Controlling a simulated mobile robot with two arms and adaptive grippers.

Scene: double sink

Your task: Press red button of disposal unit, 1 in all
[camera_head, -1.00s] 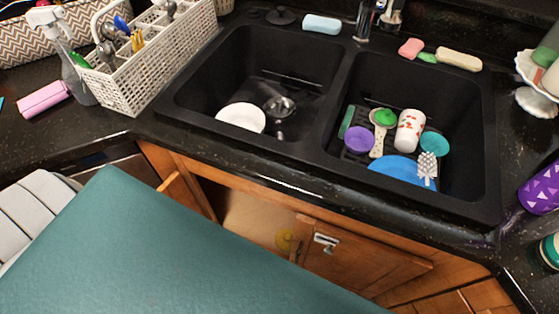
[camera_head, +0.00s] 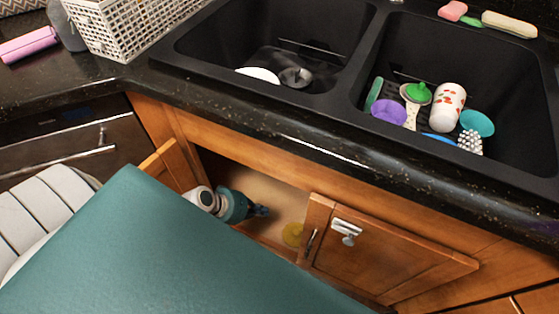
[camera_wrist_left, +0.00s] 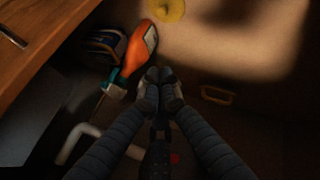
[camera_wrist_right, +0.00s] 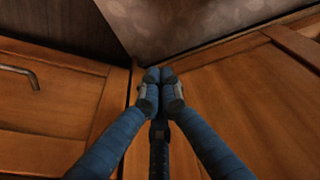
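A small red spot, which looks like the red button (camera_wrist_left: 174,158), shows in the left wrist view between my finger links, low in the dark. The disposal unit's body around it is too dark to make out, and the counter hides it in the head view. My left gripper (camera_head: 260,211) reaches into the open cabinet under the sink. In the left wrist view its fingertips (camera_wrist_left: 160,76) are together and empty, above the red spot in the picture. My right gripper (camera_wrist_right: 160,76) is shut and empty in front of wooden cabinet fronts; it is out of the head view.
An orange bottle (camera_wrist_left: 135,48), a dark object (camera_wrist_left: 102,45) and a white pipe (camera_wrist_left: 82,138) are in the cabinet. A yellow thing (camera_head: 292,234) lies on its floor. An open cabinet door (camera_head: 385,248) stands to the right. The double sink (camera_head: 345,75) holds dishes above.

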